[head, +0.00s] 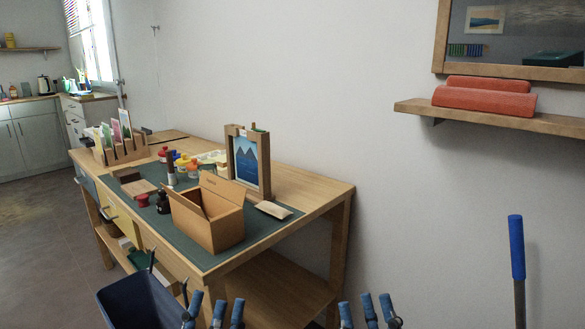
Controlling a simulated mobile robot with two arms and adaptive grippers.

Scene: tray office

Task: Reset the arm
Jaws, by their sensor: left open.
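My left gripper (214,312) shows at the bottom edge, left of the middle. Its blue-tipped fingers point up and stand apart, with nothing between them. My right gripper (367,311) shows at the bottom edge, right of the middle. Its blue-tipped fingers also stand apart and look empty. The lower parts of both grippers and both arms are cut off by the frame. Both grippers appear in front of the wooden workbench (318,198), and neither is seen to touch anything.
A dark blue bin (138,303) stands close to my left gripper. The bench carries an open cardboard box (216,224), a framed picture (247,163), paint jars and a card rack (122,150). A blue-handled pole (517,250) stands at right. A wall shelf (490,118) holds red rolls.

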